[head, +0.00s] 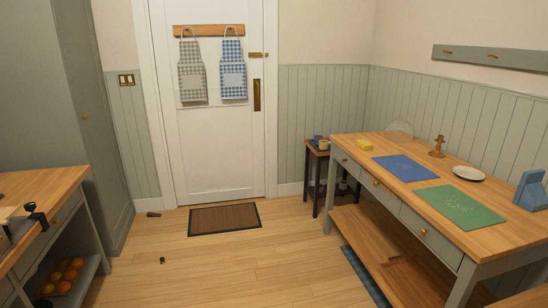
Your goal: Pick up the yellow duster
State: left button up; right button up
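A small yellow item (365,145), which appears to be the yellow duster, lies on the far left end of the wooden-topped table (480,213) at the right. It looks like a flat folded block and is too small to make out in detail. It lies behind a blue mat (405,168), and nothing covers it. Neither of my grippers shows in the head view.
The table also holds a green mat (459,207), a white plate (468,173), a brass stand (438,147) and a blue stand (531,190). A dark side table (318,154) stands beyond it.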

aim_at(365, 146)
jog(key=i, duration=1.7)
jog(key=j+u, duration=0.05)
jog(key=j, duration=0.1)
